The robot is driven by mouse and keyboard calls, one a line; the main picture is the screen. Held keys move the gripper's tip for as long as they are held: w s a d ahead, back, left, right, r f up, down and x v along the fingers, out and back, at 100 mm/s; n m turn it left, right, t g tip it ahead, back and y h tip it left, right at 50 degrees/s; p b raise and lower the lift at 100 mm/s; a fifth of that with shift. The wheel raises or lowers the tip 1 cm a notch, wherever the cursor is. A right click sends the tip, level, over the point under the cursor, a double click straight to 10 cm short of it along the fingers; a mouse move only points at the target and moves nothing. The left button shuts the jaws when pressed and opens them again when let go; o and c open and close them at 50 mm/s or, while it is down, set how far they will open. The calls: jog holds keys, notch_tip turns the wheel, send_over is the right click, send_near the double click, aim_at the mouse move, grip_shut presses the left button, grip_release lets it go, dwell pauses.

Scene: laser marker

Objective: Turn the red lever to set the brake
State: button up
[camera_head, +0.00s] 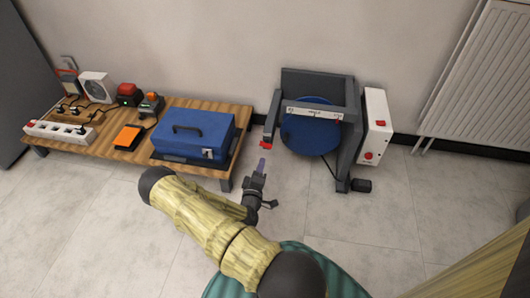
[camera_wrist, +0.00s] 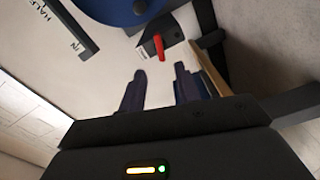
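The red lever (camera_head: 265,144) sits low on the left side of a dark grey frame (camera_head: 272,118) that carries a blue disc (camera_head: 305,138). In the wrist view the red lever (camera_wrist: 160,47) stands out from a dark mount beside a white label, just beyond my fingertips. My gripper (camera_head: 261,164) is in front of the lever. In the wrist view my gripper (camera_wrist: 157,72) is open, its two dark fingers apart and nothing between them. The lever lies roughly in line with the gap and appears untouched.
A white control box (camera_head: 376,120) with red controls is on the frame's right side. A low wooden table (camera_head: 107,145) at left holds a blue case (camera_head: 195,132), a power strip (camera_head: 60,132) and small devices. A radiator (camera_head: 485,75) is at right. The floor in front is clear.

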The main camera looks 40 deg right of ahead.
aim_at(265, 147)
jog(key=b+x, duration=0.4)
jog(key=x, duration=0.6)
jog(key=shift+b, duration=0.35)
grip_shut()
